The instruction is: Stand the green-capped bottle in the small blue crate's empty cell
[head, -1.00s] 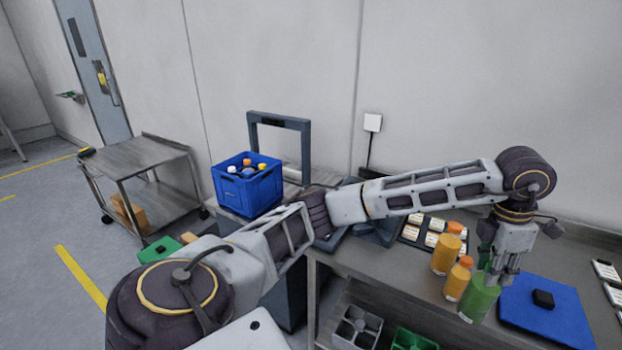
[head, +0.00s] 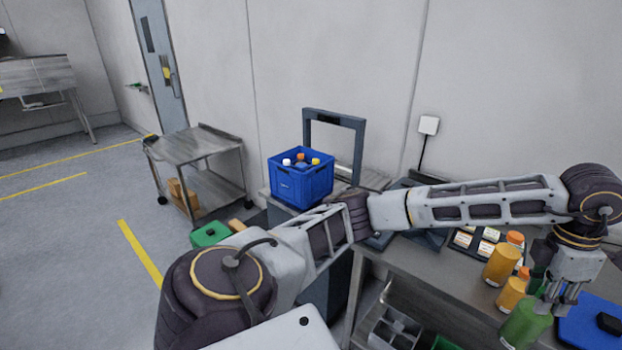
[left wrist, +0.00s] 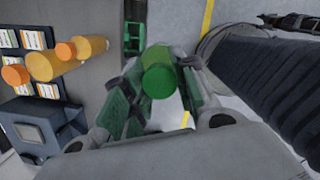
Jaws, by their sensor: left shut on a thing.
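The green-capped bottle (head: 524,326) is held in my left gripper (head: 556,298) at the front of the workbench. Its green top (left wrist: 160,81) shows between the fingers in the left wrist view. I cannot tell whether its base is clear of the bench. The small blue crate (head: 302,187) stands on a stand in the middle of the head view, away from the gripper. Tops of several bottles, white, orange and yellow, show inside it. Which cell is empty is hard to make out. My right gripper is not in view.
Two orange bottles (head: 501,266) stand close behind the green one. A blue mat (head: 580,328) with a black block lies to the right. A grey frame (head: 335,118) rises behind the crate. A metal cart (head: 197,142) stands left, with open floor beyond.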

